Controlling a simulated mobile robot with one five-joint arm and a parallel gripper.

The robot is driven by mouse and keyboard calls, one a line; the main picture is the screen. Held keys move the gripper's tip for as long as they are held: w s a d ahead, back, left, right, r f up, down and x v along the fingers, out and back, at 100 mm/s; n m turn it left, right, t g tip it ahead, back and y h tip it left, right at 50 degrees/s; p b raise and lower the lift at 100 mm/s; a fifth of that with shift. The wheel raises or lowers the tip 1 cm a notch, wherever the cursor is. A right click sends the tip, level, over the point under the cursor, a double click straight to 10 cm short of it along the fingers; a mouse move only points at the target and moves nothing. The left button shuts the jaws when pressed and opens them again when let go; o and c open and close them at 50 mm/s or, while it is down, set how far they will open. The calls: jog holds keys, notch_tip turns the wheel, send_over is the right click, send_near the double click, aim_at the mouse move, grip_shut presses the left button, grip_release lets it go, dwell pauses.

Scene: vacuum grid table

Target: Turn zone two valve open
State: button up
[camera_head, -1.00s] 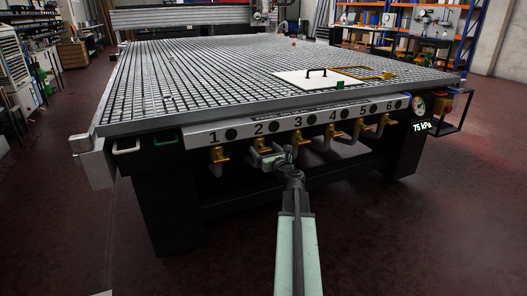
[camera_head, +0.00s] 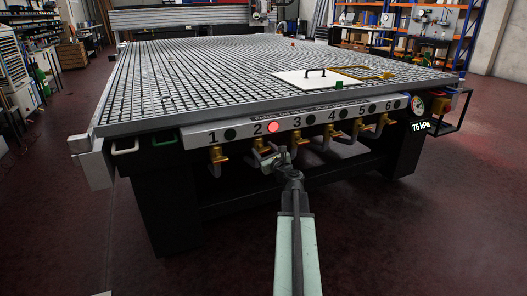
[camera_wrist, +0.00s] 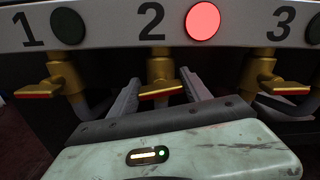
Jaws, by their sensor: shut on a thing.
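The zone two valve (camera_head: 260,147) is a brass fitting under the number 2 on the table's front panel. In the wrist view its handle (camera_wrist: 160,91), yellow with a red face, lies crosswise and tilts slightly up to the right. My gripper (camera_head: 273,158) is at this valve, its fingers (camera_wrist: 162,93) on either side of the handle and shut on it. The round zone two lamp (camera_head: 273,127) glows red, also in the wrist view (camera_wrist: 203,21). The handle's far side and exact finger contact are hidden in the head view.
Brass valves for zone 1 (camera_head: 217,155) and zone 3 (camera_head: 297,141) hang close on either side, with more to the right. Their lamps are dark. A gauge (camera_head: 417,106) and a 75 kPa display (camera_head: 420,126) are at the right. The floor in front is clear.

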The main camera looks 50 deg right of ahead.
jog(key=n, duration=0.4)
jog(key=shift+w+a+n, duration=0.15)
jog(key=shift+n, duration=0.15)
jog(key=n, duration=0.3)
jog(key=shift+a+n, duration=0.1)
jog(key=shift+n, duration=0.3)
jog(key=n, duration=0.3)
jog(key=shift+f, duration=0.15)
jog(key=shift+f+n+b, duration=0.1)
jog(key=shift+n+b, duration=0.2)
jog(key=shift+n, duration=1.8)
jog(key=o, duration=1.4)
jog(key=shift+w, duration=0.1)
jog(key=shift+c, duration=0.2)
